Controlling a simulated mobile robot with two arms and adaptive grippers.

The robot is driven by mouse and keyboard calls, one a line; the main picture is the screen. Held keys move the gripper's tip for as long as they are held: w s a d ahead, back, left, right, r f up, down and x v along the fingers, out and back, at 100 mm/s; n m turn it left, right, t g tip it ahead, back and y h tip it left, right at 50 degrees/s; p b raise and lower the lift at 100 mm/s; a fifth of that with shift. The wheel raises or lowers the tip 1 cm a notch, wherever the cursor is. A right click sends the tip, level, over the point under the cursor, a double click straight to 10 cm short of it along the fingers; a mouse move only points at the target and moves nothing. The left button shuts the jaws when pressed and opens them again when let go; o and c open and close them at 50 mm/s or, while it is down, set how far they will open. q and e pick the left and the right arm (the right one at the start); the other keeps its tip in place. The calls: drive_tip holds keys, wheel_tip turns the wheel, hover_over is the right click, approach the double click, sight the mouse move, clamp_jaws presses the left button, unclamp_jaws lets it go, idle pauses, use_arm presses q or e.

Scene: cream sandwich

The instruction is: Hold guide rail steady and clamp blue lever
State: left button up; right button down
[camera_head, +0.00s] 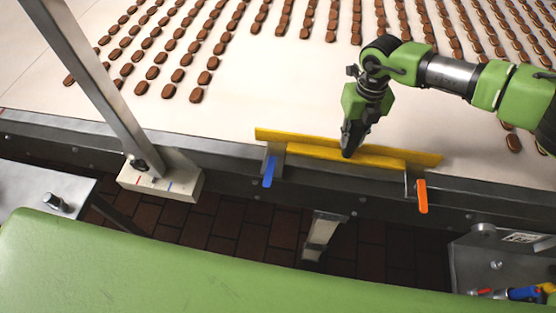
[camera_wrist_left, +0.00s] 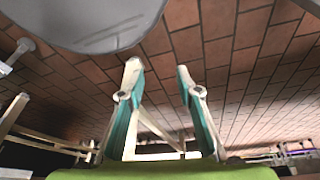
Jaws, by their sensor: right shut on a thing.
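The yellow guide rail (camera_head: 345,150) lies along the near edge of the cream conveyor belt. My right gripper (camera_head: 349,150) comes down from the upper right and is shut on the rail near its middle. The blue lever (camera_head: 268,172) hangs down at the rail's left bracket, apart from my right gripper. My left gripper (camera_wrist_left: 158,68) shows only in the left wrist view, open and empty, its two teal-padded fingers apart above the brick floor. Neither the rail nor the blue lever shows in the left wrist view.
An orange lever (camera_head: 422,196) hangs at the rail's right bracket. A metal post stands on a pale block (camera_head: 160,180) to the left. Rows of brown biscuits (camera_head: 190,55) lie farther back on the belt (camera_head: 100,98). The belt around the rail is bare.

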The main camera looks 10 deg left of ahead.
use_arm(q)
drive_tip(key=w+d+r+t+h, duration=0.1)
drive_tip(key=w+d+r+t, duration=0.3)
drive_tip(key=w+d+r, duration=0.4)
drive_tip(key=n+t+y, duration=0.2)
drive_tip(key=n+t, duration=0.1)
drive_tip(key=t, duration=0.7)
approach(271, 163)
drive_tip(key=s, duration=0.2)
drive_tip(key=shift+w+f, duration=0.2)
drive_tip(key=shift+w, duration=0.25)
drive_tip(key=w, duration=1.1)
drive_tip(key=shift+w+d+f, duration=0.1)
drive_tip(key=shift+w, duration=0.05)
clamp_jaws()
